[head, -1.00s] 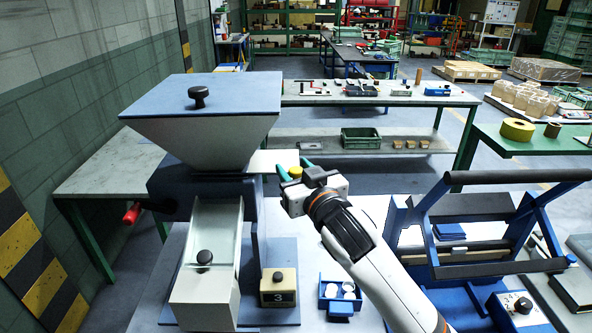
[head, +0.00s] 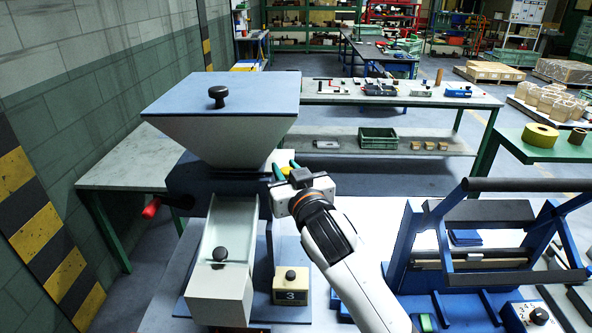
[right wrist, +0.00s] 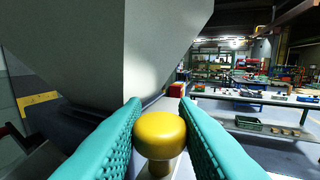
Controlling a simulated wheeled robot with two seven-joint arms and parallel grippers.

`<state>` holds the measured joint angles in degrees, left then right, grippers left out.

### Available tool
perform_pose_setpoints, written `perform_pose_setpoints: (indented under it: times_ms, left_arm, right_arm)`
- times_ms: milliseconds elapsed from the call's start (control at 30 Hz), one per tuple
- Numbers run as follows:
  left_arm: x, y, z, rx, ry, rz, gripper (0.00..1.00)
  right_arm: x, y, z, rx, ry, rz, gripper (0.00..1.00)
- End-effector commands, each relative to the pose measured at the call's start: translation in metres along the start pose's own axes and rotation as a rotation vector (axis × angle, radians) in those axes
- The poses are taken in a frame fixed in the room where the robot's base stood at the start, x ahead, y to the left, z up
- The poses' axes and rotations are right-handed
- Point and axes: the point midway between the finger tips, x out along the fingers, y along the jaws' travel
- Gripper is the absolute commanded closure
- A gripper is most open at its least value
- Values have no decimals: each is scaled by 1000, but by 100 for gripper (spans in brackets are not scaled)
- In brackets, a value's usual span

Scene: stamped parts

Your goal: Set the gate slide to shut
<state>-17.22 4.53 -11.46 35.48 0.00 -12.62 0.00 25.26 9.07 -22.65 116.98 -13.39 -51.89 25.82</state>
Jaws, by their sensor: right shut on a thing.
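The gate slide's yellow knob (right wrist: 160,128) stands between the two teal fingers of my right gripper (right wrist: 160,118) in the right wrist view. The fingers are shut on it from both sides. In the head view my right gripper (head: 286,168) is at the right side of the hopper (head: 225,135), just below its sloping funnel. A small pale part of the slide plate (head: 284,157) shows there; most of it is hidden by the hopper and gripper. My left gripper is not in view.
Below the hopper is a pale chute (head: 228,235) with a black knob. A cream block marked 3 (head: 291,286) stands beside it. A blue frame fixture (head: 470,245) is at the right. A red-handled crank (head: 152,207) sticks out at the left.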

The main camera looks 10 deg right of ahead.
Motion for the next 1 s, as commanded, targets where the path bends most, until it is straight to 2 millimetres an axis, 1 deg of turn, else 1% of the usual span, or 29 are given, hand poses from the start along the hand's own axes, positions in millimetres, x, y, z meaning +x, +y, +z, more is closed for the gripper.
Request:
perform_pose_setpoints:
  times_ms: [100, 133, 233, 267, 533, 633, 767, 1000]
  left_arm:
    - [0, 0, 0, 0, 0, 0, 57]
    - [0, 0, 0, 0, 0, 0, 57]
    - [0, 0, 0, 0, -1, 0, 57]
    - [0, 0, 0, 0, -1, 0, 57]
    - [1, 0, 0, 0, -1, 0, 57]
    - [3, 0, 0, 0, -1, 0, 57]
    - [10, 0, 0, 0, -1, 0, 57]
    - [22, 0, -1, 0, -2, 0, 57]
  right_arm:
    - [0, 1, 1, 2, -3, 4, 100]
    - [0, 1, 1, 2, -3, 4, 72]
    - [0, 1, 1, 2, -3, 4, 56]
    - [0, 1, 1, 2, -3, 3, 54]
    - [-1, 0, 0, 2, -2, 1, 54]
    - [-8, 0, -1, 2, -2, 2, 54]
    - [-30, 1, -3, 2, -3, 3, 54]
    - [-81, 2, -2, 3, -3, 4, 54]
